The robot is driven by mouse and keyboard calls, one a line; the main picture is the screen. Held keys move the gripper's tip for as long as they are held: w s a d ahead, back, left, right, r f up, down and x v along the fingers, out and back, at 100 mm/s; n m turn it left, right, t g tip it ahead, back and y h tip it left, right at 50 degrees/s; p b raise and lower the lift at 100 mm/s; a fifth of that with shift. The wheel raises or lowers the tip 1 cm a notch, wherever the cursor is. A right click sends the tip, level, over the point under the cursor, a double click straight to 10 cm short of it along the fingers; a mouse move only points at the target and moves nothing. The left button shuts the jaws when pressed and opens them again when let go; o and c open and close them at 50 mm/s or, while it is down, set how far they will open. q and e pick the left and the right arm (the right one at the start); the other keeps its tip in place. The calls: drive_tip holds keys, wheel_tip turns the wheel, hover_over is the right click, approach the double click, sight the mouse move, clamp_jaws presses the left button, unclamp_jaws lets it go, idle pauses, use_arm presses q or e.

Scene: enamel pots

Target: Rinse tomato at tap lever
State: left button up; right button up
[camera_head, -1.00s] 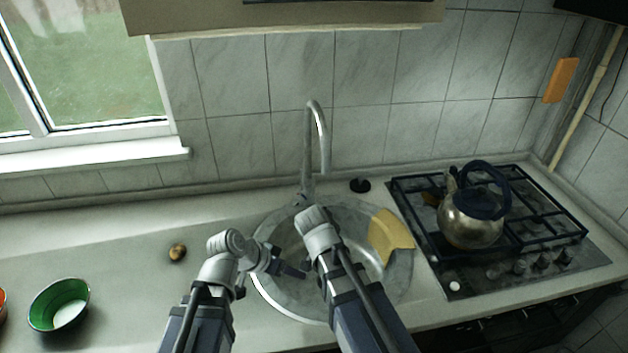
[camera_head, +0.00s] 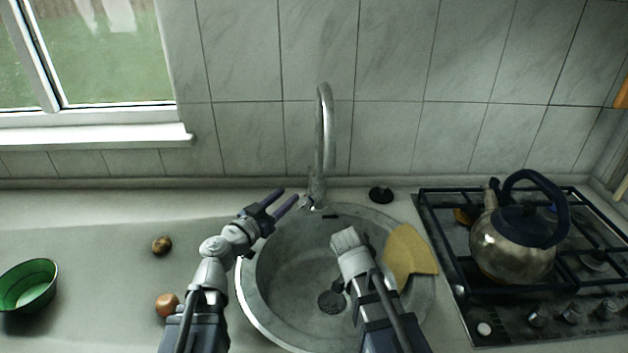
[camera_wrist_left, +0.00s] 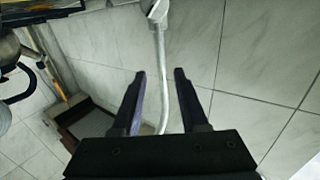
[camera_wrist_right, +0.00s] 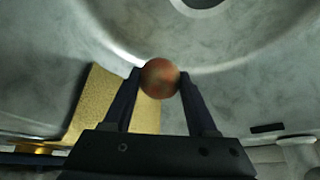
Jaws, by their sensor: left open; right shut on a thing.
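The metal tap (camera_head: 325,140) rises behind the round sink, its spout bent over in an arch. The tap lever is too small to tell apart near the tap base. My left gripper (camera_head: 280,202) is open and empty, left of the tap base above the sink's back-left rim. In the left wrist view the tap (camera_wrist_left: 158,60) shows beyond and between its fingers. My right gripper (camera_wrist_right: 159,75) is shut on the red tomato (camera_wrist_right: 160,78), over the sink bowl. In the head view my right wrist hides the tomato and those fingers.
The sink (camera_head: 285,280) holds a yellow cloth-like piece (camera_head: 408,252) over its right rim. A kettle (camera_head: 510,250) stands on the stove at right. A brown round item (camera_head: 162,245), an onion-like item (camera_head: 167,304) and a green bowl (camera_head: 28,285) sit left.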

use_arm(q)
hover_over(310, 194)
drive_tip(key=shift+w, duration=0.3)
idle(0.4)
drive_tip(key=shift+c, duration=0.4)
clamp_jaws()
idle(0.9)
